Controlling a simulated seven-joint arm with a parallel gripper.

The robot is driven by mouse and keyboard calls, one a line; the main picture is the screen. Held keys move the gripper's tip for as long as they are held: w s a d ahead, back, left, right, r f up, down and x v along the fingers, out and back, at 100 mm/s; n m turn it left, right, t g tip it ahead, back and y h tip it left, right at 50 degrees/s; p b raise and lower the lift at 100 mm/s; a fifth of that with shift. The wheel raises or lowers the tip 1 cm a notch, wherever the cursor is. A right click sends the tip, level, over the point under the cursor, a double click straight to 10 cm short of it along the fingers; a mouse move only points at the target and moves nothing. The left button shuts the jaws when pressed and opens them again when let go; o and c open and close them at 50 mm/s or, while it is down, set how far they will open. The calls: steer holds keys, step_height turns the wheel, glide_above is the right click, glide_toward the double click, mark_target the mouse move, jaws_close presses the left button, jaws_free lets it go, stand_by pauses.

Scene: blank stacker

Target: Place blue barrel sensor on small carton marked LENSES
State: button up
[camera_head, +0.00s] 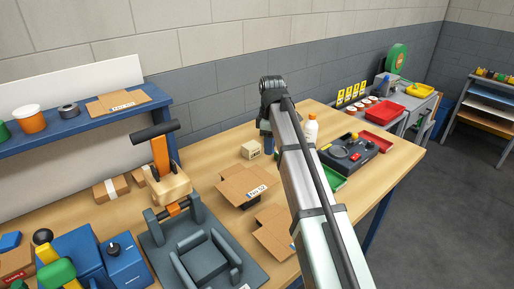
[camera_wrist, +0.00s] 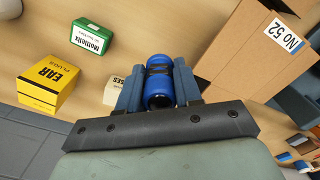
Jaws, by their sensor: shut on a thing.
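My gripper (camera_wrist: 158,92) is shut on the blue barrel sensor (camera_wrist: 158,70), a short blue cylinder with dark bands held between two blue-grey fingers. In the head view my gripper (camera_head: 268,145) is mostly hidden by my own arm, and the sensor cannot be made out there. The small carton (camera_head: 251,149) stands on the bench just left of my gripper. In the wrist view a small pale carton (camera_wrist: 111,91), its lettering partly covered, shows just left of the fingers. Whether the sensor touches it I cannot tell.
A larger open carton marked NO 52 (camera_wrist: 252,50) is close right of the fingers. A yellow EAR PLUGS box (camera_wrist: 48,88) and a green and white box (camera_wrist: 92,37) stand left. In the head view a white bottle (camera_head: 311,131) stands right of my arm.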

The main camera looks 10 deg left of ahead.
step_height(320, 180, up, 4)
glide_above(251, 145)
steer(key=shift+w+f, duration=0.1)
steer(key=shift+f, duration=4.75)
steer(key=shift+f, duration=0.15)
steer(key=o, duration=1.1)
steer(key=shift+c, duration=0.2)
step_height(251, 145, up, 12)
steer(key=shift+o, duration=0.3)
